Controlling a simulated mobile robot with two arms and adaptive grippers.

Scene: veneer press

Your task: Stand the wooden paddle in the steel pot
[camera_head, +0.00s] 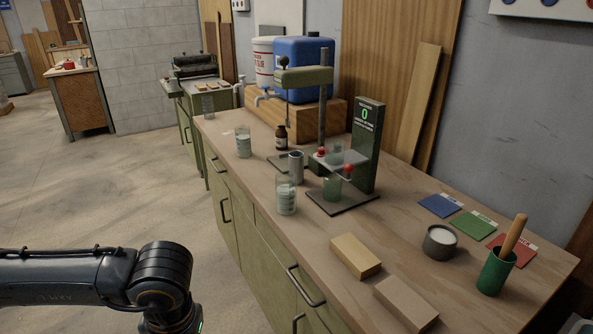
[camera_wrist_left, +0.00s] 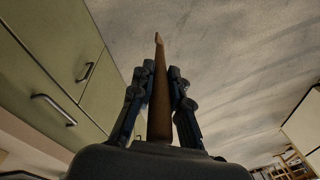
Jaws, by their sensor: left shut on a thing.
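In the left wrist view a long brown wooden paddle (camera_wrist_left: 159,110) with a paler tip lies between the fingers of my left gripper (camera_wrist_left: 161,72), which is shut on it. In the head view my left arm comes in at the lower left, and its gripper and the paddle are out of frame. A small steel-coloured cylindrical pot (camera_head: 297,166) stands on the bench beside the press stand. A dark grey pot (camera_head: 439,243) with white contents stands farther right; I cannot tell for certain which is the steel pot. My right gripper is not in view.
The bench top (camera_head: 300,238) carries a green cup (camera_head: 494,274) holding a wooden rod, a press stand (camera_head: 368,145), glass jars (camera_head: 286,197), a brown bottle (camera_head: 281,138), wooden blocks (camera_head: 355,256) and coloured cards (camera_head: 473,224). Drawer handles (camera_head: 305,287) stick out from the front. Floor at left is clear.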

